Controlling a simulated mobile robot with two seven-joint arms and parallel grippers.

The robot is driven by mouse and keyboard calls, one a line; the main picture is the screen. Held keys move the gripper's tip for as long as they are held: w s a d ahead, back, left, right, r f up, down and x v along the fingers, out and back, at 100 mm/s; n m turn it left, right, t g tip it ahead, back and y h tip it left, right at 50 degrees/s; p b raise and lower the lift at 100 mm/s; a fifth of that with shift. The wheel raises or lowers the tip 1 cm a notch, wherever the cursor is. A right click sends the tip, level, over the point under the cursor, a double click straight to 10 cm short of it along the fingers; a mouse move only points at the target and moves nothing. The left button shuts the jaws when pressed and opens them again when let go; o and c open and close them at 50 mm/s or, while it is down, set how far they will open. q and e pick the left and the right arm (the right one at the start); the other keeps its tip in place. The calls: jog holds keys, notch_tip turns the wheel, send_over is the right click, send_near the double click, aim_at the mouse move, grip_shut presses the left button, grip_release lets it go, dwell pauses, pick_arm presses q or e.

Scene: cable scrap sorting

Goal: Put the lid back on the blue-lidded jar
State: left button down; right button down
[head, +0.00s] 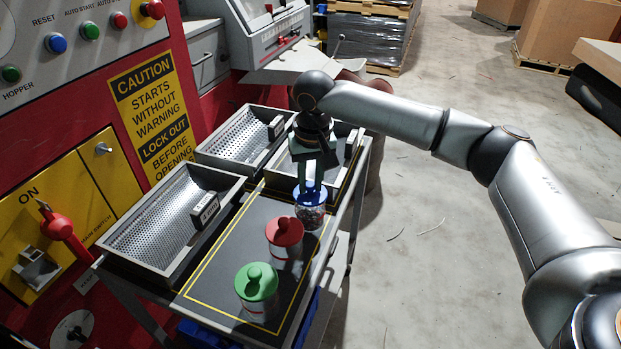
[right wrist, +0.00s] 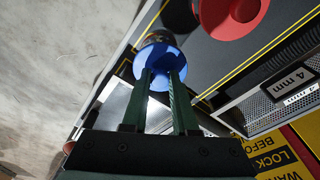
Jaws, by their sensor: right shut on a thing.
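The blue lid (head: 310,190) is in my right gripper (head: 308,184), whose fingers are shut on it from above. It also shows in the right wrist view (right wrist: 160,58) between the green fingertips (right wrist: 162,76). The clear jar (head: 310,214), with dark scraps inside, stands upright on the cart top right under the lid. Its rim is hidden by the lid, so I cannot tell whether the lid is fully seated. Part of the jar shows past the lid in the right wrist view (right wrist: 157,37). My left gripper is out of view.
A red-lidded jar (head: 284,235) and a green-lidded jar (head: 256,287) stand nearer on the cart's dark mat (head: 224,268). Perforated metal trays (head: 181,258) with labels line the left and back. The red machine (head: 215,85) stands on the left.

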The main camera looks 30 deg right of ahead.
jog(key=shift+p, duration=0.9)
dwell(0.5)
dwell(0.4)
jog(key=c, duration=0.6)
grip_release()
jog(key=shift+o, duration=0.3)
jog(key=o, duration=0.4)
